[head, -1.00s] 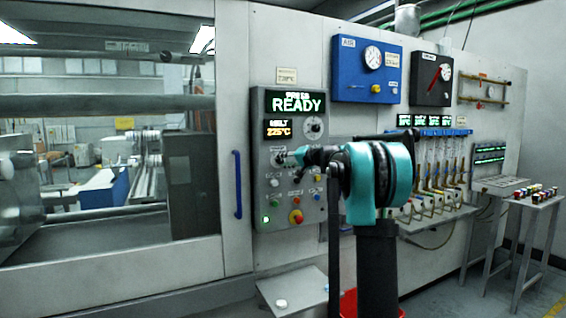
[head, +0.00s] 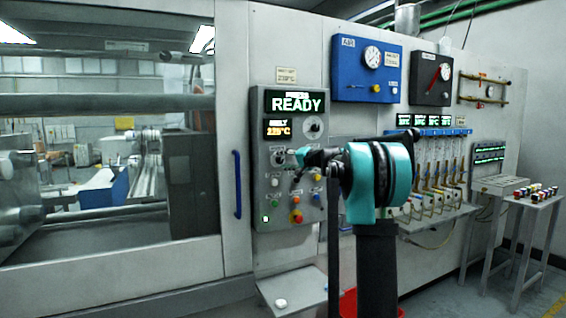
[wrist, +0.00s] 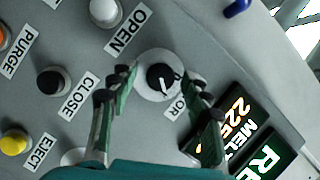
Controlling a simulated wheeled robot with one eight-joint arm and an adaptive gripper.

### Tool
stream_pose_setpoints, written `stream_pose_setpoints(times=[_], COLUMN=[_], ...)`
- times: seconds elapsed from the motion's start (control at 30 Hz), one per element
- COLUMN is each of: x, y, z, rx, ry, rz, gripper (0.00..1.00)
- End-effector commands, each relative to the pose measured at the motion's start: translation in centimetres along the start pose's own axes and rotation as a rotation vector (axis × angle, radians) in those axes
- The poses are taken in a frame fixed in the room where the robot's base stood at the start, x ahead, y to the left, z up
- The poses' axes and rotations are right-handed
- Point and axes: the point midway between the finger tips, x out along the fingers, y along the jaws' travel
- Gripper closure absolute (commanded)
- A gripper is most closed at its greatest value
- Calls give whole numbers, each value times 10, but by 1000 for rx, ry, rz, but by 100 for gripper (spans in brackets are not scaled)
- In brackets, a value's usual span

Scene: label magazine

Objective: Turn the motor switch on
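The motor switch is a round black knob (wrist: 163,80) with a white pointer line, on a pale round plate. Its label is partly covered by a finger, with "OR" showing. In the wrist view, my gripper (wrist: 161,78) is open, with one finger on each side of the knob; I cannot tell whether either touches it. In the head view, my gripper (head: 299,158) is at the grey control panel (head: 262,190), just right of the switch (head: 279,158). The panel display (head: 296,103) reads READY.
Another knob (head: 315,127) sits above my gripper, beside the melt display (head: 289,128). A blue handle (head: 238,184) is left of the panel.

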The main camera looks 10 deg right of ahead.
Motion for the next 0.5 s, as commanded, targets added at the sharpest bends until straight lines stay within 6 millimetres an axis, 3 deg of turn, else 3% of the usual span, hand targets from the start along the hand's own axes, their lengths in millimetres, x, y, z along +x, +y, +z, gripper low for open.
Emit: stream_pose_setpoints(times=[0.3, 0.5], x=[-3, -30], y=[0, 0], z=[0, 0], rx=[0, 0], ry=[1, 2], rz=[1, 1], gripper=[51, 51])
